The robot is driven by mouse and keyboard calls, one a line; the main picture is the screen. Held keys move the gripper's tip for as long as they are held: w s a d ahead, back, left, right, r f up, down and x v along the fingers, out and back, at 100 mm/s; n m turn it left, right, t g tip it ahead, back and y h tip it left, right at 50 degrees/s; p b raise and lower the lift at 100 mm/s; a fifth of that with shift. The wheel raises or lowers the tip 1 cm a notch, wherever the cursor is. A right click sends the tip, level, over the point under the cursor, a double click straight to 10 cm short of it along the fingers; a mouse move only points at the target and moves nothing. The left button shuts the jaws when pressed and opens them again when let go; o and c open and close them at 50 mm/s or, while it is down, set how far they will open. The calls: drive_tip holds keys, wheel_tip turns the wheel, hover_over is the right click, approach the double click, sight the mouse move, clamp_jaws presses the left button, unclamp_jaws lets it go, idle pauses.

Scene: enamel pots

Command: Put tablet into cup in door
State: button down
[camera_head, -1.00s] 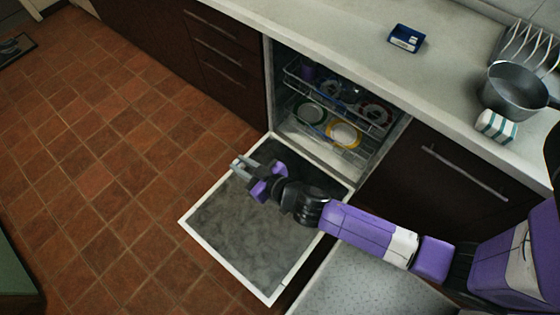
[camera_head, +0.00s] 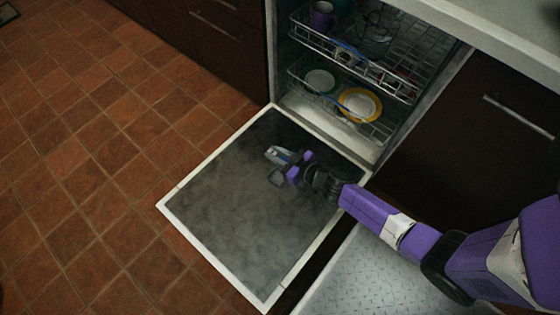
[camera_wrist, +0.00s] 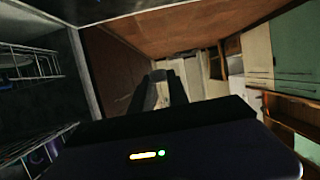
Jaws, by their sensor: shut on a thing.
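My gripper (camera_head: 273,167) is over the inner face of the open dishwasher door (camera_head: 220,235), near its upper middle in the head view. Its height above the door is hard to judge. In the wrist view the fingers (camera_wrist: 160,88) are close together on something small and pale, likely the tablet, mostly hidden by them. A light grey and blue patch shows at the fingers in the head view. I cannot tell whether it is the door's cup or part of the gripper. No cup stands out elsewhere on the door.
The dishwasher racks (camera_head: 345,55) are inside the cavity behind the door. They hold a yellow-rimmed plate (camera_head: 360,104), a green-rimmed plate (camera_head: 321,81) and a purple mug (camera_head: 322,15). Tiled floor (camera_head: 90,190) lies left of the door.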

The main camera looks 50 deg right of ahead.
wheel_tip(320, 180, down, 6)
drive_tip(key=d+r+b, duration=0.1)
drive_tip(key=b, duration=1.6)
approach(272, 172)
drive_tip(key=x, duration=0.5)
drive_tip(key=shift+w+r, duration=0.2)
drive_tip(key=shift+s+f, duration=0.1)
drive_tip(key=shift+f, duration=0.35)
drive_tip(key=c, duration=1.2)
unclamp_jaws()
drive_tip(key=shift+a, duration=0.1)
wheel_tip(272, 172, up, 3)
drive_tip(key=p, duration=0.3)
drive_tip(key=shift+a+r, duration=0.15)
drive_tip(key=shift+d+r+p, duration=0.15)
drive_tip(key=shift+r+p, duration=1.5)
drive_tip(key=shift+r, duration=0.05)
drive_tip(key=shift+d+r+p, duration=0.1)
drive_tip(key=shift+r+p, duration=1.5)
drive_tip(key=shift+r, duration=0.15)
